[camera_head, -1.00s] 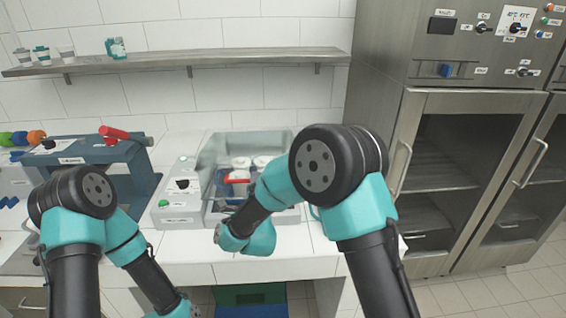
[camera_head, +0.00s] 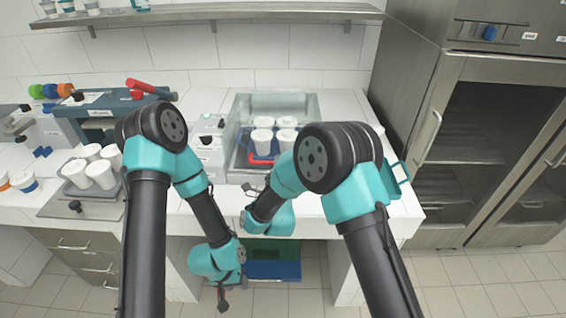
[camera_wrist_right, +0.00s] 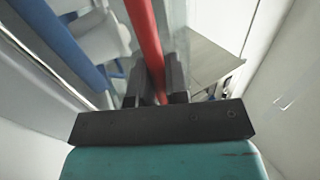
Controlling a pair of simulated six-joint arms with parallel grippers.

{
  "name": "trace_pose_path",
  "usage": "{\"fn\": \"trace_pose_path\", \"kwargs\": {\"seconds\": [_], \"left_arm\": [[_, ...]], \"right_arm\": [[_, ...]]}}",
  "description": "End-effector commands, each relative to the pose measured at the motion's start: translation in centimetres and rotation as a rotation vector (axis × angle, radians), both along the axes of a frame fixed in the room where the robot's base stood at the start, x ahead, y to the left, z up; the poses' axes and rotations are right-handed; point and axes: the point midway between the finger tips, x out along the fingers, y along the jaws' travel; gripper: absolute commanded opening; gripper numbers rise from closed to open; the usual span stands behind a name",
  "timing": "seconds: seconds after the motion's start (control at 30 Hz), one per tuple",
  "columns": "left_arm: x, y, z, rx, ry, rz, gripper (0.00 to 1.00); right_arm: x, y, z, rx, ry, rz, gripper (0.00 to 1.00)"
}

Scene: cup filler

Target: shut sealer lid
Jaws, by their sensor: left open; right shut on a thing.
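The sealer (camera_head: 240,112) is the clear-walled box in the middle of the counter. White cups (camera_head: 262,137) stand inside it, with a red part (camera_head: 260,159) in front of them. I cannot tell how the sealer lid stands. In the right wrist view my right gripper (camera_wrist_right: 160,92) is shut on a red bar (camera_wrist_right: 144,30), which runs up between its fingers. My left gripper (camera_head: 223,300) is open and hangs low in front of the counter, apart from the sealer.
A tray of white cups (camera_head: 92,152) stands left on the counter. A blue machine with a red lever (camera_head: 147,87) is behind it. A steel cabinet (camera_head: 480,130) stands at the right, and a shelf (camera_head: 250,12) crosses the back wall. Bare counter lies right of the sealer.

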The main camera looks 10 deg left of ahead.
Motion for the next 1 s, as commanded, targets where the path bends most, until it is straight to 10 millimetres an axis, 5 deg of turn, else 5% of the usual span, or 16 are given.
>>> {"fn": "trace_pose_path", "kwargs": {"seconds": [0.17, 0.2, 0.43, 1.0], "left_arm": [[0.0, 0.0, 0.0, 0.0, 0.0, 0.0, 0.43], [0.0, 0.0, 0.0, 0.0, 0.0, 0.0, 0.43], [0.0, 0.0, 0.0, 0.0, 0.0, 0.0, 0.43], [0.0, 0.0, 0.0, 0.0, 0.0, 0.0, 0.43]], "right_arm": [[0.0, -0.2, -0.9, -0.008, 0.02, -0.001, 0.0], [0.0, -0.2, -0.9, -0.009, 0.021, -0.002, 0.17], [0.0, -0.1, -0.7, -0.008, 0.016, -0.001, 0.39], [0.2, -0.8, 0.3, -0.004, 0.021, -0.013, 0.39]]}}
